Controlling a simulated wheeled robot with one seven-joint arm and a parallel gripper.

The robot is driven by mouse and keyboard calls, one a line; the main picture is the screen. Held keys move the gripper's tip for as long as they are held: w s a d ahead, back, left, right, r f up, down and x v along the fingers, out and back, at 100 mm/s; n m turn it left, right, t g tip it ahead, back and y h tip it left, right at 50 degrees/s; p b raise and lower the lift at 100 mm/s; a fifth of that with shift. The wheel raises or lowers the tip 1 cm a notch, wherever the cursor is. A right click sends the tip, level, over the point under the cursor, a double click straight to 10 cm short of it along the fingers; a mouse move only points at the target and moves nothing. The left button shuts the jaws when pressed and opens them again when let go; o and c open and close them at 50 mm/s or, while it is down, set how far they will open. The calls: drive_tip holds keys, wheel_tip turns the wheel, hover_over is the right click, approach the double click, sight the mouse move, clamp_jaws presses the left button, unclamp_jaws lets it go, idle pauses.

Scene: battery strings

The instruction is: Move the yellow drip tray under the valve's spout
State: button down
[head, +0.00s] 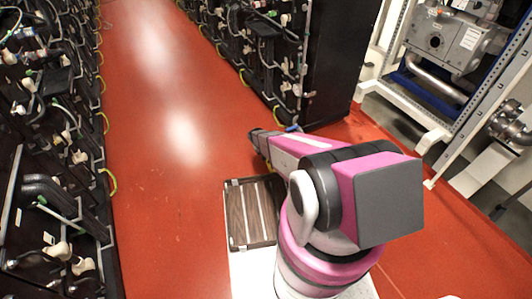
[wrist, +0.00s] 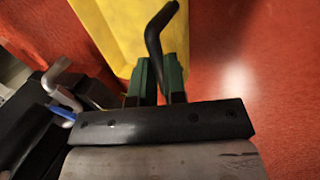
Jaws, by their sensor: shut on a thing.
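The yellow drip tray (wrist: 112,30) fills the upper middle of the wrist view, with a bent black handle (wrist: 154,38) at its near side. My gripper (wrist: 160,72) has its green fingers shut on this handle. In the head view my gripper (head: 258,140) is low near the foot of the right-hand rack, and my arm hides most or all of the tray. A bent grey pipe (wrist: 57,72), which looks like the valve's spout, is left of the tray in the wrist view, with a blue part (wrist: 62,112) beside it. I cannot tell the tray's height or its exact gap to the spout.
A black battery rack (head: 335,60) stands just beyond my gripper, and another rack (head: 50,150) lines the left side. The red aisle floor (head: 165,190) between them is clear. A white frame with machinery (head: 440,50) stands at the right.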

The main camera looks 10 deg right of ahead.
drive_tip(key=shift+a+h, duration=0.1)
drive_tip(key=shift+h, duration=0.3)
drive_tip(key=shift+f, duration=2.45)
drive_tip(key=shift+w+d, duration=0.85)
drive_tip(key=shift+d, duration=1.85)
drive_tip(key=shift+w+d, duration=0.9)
drive_tip(key=shift+d, duration=1.85)
drive_tip(key=shift+w+d, duration=0.85)
drive_tip(key=shift+d, duration=1.85)
